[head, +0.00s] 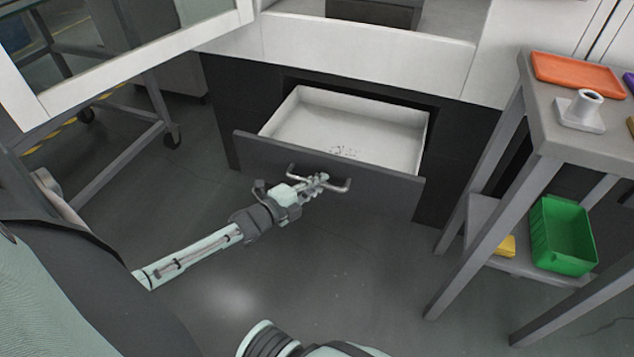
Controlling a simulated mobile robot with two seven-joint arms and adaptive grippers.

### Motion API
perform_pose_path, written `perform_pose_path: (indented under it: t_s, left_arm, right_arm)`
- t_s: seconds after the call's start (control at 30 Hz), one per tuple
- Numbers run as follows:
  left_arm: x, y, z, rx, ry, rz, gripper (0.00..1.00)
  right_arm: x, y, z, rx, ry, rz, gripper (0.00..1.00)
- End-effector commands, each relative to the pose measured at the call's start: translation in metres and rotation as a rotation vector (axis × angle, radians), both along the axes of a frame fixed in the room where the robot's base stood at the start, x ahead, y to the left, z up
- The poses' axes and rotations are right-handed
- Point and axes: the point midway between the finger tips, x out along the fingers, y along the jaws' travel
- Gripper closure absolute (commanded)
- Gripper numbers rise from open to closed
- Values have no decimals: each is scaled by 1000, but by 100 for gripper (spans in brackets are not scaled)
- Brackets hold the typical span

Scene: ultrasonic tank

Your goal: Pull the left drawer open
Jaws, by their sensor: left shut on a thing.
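The left drawer (384,182) has a dark grey front and a white inside, and it stands pulled out from the dark cabinet (465,135). A few small dark specks lie on its floor. A bent metal handle (341,188) is fixed to the drawer front. My left gripper (314,185) reaches in from the left and is shut on the handle, near its middle. The gripper covers part of the handle. My right gripper does not show.
A grey side table (560,140) on the right carries an orange tray (578,74) and a white flanged part (582,112). A green bin (562,238) and a yellow piece (504,246) sit on its lower shelf. The floor before the drawer is clear apart from my arm.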

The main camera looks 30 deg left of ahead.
Motion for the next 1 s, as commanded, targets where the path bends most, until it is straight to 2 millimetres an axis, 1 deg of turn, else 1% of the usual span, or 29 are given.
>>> perform_pose_path:
  t_s: [0.43,0.47,0.63,0.83,0.9,1.0]
  left_arm:
    - [1,0,1,0,-2,0,100]
    - [1,0,1,0,-2,0,88]
    - [1,0,1,0,-1,0,67]
    - [1,0,1,0,-1,0,67]
    - [0,0,1,0,-1,0,67]
    - [-5,1,1,0,0,1,67]
  right_arm:
    - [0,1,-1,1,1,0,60]
    - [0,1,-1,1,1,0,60]
    - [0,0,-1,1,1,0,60]
    - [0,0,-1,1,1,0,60]
    - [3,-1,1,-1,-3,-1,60]
    - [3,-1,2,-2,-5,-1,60]
